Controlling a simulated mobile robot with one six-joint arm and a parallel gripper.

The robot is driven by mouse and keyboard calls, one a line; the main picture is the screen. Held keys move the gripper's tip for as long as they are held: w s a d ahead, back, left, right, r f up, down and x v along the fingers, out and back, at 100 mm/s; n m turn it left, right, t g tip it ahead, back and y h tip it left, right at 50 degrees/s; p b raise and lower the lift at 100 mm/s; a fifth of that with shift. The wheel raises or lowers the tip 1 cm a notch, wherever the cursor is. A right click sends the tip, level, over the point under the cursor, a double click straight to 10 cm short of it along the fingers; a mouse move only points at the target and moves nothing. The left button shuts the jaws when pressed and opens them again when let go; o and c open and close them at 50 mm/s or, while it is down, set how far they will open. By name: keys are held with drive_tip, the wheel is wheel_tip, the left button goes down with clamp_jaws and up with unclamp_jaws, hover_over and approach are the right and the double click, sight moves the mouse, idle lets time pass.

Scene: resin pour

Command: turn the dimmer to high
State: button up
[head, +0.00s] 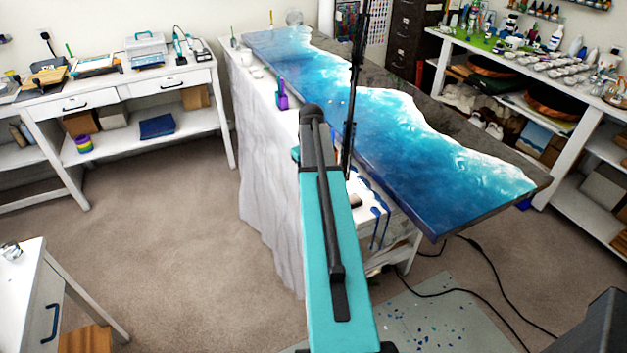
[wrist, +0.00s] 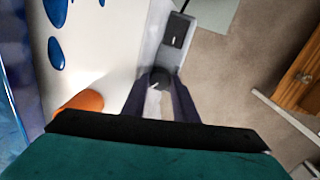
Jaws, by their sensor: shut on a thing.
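The dimmer knob (wrist: 160,78) is a small dark round knob with a pale mark, seen in the wrist view. It sits on a pale grey strip or box (wrist: 189,54) along the edge of a white surface. My gripper (wrist: 160,87) is shut on the knob, one dark finger on each side. The mark points roughly up in the picture; the scale around the knob is too blurred to read. In the head view my teal arm hides the gripper and the knob.
A black switch-like part (wrist: 178,30) with a cord lies farther along the strip. An orange object (wrist: 80,103) stands left of my fingers. A blue resin-covered slab (head: 395,130) spans the bench, with a thin black upright (head: 352,100) beside my arm. Cables (head: 485,280) cross the floor.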

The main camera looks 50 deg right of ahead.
drive_tip(key=shift+m, duration=2.3)
drive_tip(key=o, duration=1.1)
drive_tip(key=shift+c, duration=0.2)
drive_tip(key=shift+d, duration=0.1)
drive_tip(key=shift+s+n, duration=0.1)
drive_tip(key=shift+n, duration=0.2)
